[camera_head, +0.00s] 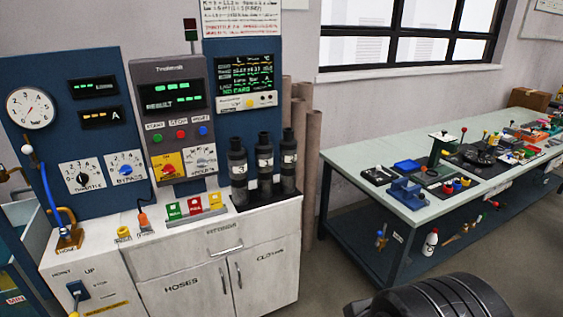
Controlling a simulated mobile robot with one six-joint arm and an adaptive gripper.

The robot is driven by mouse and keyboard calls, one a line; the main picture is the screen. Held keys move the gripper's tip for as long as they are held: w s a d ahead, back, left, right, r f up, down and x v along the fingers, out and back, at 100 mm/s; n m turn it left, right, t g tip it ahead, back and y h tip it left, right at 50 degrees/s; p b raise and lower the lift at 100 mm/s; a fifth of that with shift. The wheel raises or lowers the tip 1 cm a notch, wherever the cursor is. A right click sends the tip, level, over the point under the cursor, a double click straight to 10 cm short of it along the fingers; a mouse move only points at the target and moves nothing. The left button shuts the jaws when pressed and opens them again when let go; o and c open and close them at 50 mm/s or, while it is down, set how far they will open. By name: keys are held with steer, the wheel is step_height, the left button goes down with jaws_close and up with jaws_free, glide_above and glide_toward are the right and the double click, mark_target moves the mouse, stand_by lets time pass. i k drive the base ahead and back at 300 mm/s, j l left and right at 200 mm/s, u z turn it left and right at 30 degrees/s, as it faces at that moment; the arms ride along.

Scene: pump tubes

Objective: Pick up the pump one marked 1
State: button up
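Three dark grey pump tubes stand upright in a row on a black mat at the right end of the white cabinet top. Each has a narrower neck and a small white label. The left pump (238,182) has a label that looks like a 3. The labels on the middle pump (264,178) and the right pump (288,174) are too small to read surely, so I cannot tell which is marked 1. My gripper's fingers are not in view. A black ribbed rounded part, seemingly mine, shows at the bottom right, well apart from the pumps.
The white cabinet (262,268) has a drawer and doors. A blue control panel (55,100) with gauges and displays rises behind it. Coloured tags (195,206) stand left of the pumps. Brown rolls (313,165) lean behind. A workbench (345,160) with tools is at right, beyond a floor gap.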

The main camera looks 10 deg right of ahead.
mark_target(264, 150)
steer(key=i, duration=0.75)
steer(key=i+j, duration=0.15)
steer(key=i, duration=0.55)
steer(key=i+z, duration=0.1)
steer(key=i, duration=0.65)
